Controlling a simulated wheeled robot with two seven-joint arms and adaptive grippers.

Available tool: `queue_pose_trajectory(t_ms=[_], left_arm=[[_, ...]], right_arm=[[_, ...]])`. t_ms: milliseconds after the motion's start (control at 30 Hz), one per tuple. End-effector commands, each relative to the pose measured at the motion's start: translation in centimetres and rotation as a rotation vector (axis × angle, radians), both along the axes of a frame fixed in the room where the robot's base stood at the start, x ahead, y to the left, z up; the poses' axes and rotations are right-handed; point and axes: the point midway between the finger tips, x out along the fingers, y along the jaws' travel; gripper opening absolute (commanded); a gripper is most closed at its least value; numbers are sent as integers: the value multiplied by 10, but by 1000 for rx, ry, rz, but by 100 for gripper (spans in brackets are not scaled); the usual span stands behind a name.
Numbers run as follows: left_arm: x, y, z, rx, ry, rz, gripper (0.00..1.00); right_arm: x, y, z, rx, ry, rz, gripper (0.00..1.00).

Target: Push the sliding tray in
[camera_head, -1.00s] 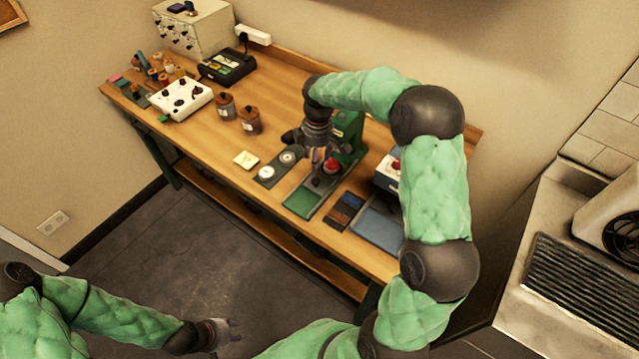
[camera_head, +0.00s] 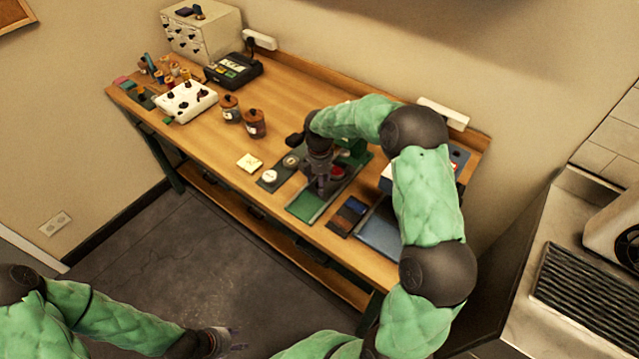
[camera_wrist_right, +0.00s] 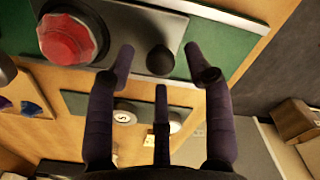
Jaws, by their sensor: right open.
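The sliding tray is a grey plate in the right wrist view (camera_wrist_right: 115,22), carrying a faceted red piece (camera_wrist_right: 68,38) and a black knob (camera_wrist_right: 160,60). It lies over a green base (camera_wrist_right: 222,48). The base's bare green front end shows in the head view (camera_head: 304,207), and the red piece (camera_head: 337,172) sits behind my gripper. My right gripper (camera_head: 322,190) is open and points down over the tray. In the right wrist view its fingers (camera_wrist_right: 158,55) spread on either side of the black knob; contact cannot be told. My left gripper (camera_head: 230,342) hangs low, away from the table.
On the wooden table (camera_head: 225,160), a plate with round pale discs (camera_head: 270,177) lies left of the tray. A dark swatch strip (camera_head: 347,215) and a blue-grey mat (camera_head: 380,238) lie to the right. Two lidded jars (camera_head: 254,123) stand further back left.

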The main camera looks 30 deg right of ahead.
Motion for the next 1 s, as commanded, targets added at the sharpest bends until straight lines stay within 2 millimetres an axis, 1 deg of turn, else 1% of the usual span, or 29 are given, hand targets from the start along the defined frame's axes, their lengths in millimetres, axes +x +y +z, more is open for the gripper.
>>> queue_pose_trajectory(t_ms=[33, 133, 400, 433, 467, 500, 567, 600, 633, 833, 933, 1000], left_arm=[[0, 0, -1, 0, 0, 0, 40], [0, 0, -1, 0, 0, 0, 40], [0, 0, -1, 0, 0, 0, 40], [0, 0, -1, 0, 0, 0, 40], [0, 0, -1, 0, 0, 0, 40], [0, 0, -1, 0, 0, 0, 40], [0, 0, -1, 0, 0, 0, 40], [0, 0, -1, 0, 0, 0, 40], [0, 0, -1, 0, 0, 0, 40], [0, 0, -1, 0, 0, 0, 40], [0, 0, 2, 0, 0, 0, 40], [0, 0, 4, 0, 0, 0, 40]], right_arm=[[0, 0, -4, 0, 0, -1, 52], [0, 0, -8, 0, 0, -1, 52], [0, 0, -9, 0, 0, -1, 52], [0, 0, -9, 0, 0, -1, 50], [0, 0, -9, 0, 0, -1, 41], [0, 0, -9, 0, 0, -1, 30], [0, 0, -9, 0, 0, -1, 13], [0, 0, -9, 0, 0, -1, 2], [0, 0, -9, 0, 0, -1, 0], [1, -2, -9, 0, 0, -2, 0], [5, -12, -8, 0, -1, -4, 0], [10, -23, -8, -1, -2, -4, 0]])
